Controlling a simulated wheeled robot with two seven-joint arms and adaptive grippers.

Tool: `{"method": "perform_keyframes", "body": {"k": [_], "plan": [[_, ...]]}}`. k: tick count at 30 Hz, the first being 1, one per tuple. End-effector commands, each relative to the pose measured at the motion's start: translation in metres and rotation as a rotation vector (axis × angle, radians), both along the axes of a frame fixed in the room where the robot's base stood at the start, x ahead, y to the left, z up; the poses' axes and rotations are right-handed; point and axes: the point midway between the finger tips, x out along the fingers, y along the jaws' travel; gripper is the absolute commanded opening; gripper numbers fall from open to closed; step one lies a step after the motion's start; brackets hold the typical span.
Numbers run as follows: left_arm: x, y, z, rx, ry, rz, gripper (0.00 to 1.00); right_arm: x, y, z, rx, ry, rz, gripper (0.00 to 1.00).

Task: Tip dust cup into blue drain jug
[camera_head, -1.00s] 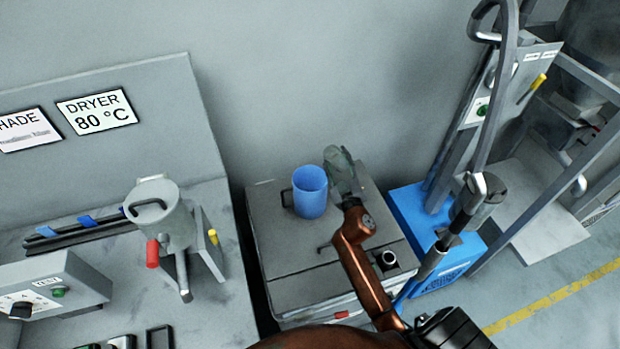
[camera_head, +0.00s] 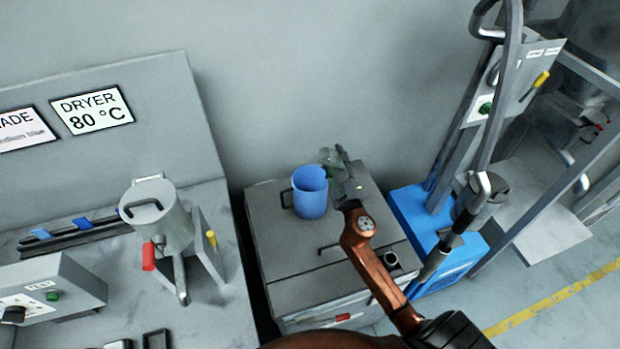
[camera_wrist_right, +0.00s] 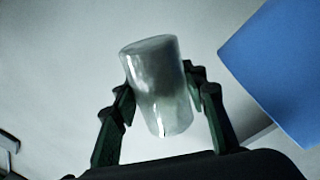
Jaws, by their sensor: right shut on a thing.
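The blue drain jug (camera_head: 311,196) stands upright on the grey cabinet top, its dark handle on the left. In the right wrist view its blue wall (camera_wrist_right: 282,65) fills the upper right and looks steeply slanted. My right gripper (camera_head: 337,161) is just right of the jug and level with its rim in the picture. It is shut on the dust cup (camera_wrist_right: 157,85), a translucent grey cylinder held between its two dark fingers. In the head view the cup is hard to tell from the fingers; its contents cannot be made out. My left gripper is not in view.
The grey cabinet (camera_head: 285,252) has a small dark-mouthed fitting (camera_head: 391,259) at its right. A blue-based machine (camera_head: 408,205) with upright posts stands to the right. On the left bench stands a grey dryer canister (camera_head: 160,215) with a red handle.

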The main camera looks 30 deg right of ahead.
Motion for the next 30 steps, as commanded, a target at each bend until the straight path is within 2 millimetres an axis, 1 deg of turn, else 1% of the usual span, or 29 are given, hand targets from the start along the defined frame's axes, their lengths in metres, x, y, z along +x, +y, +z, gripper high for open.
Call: {"method": "perform_keyframes", "body": {"k": [30], "plan": [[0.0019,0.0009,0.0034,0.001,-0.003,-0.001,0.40,-0.0002,-0.0008,0.0067,-0.112,0.022,0.001,0.14]]}}
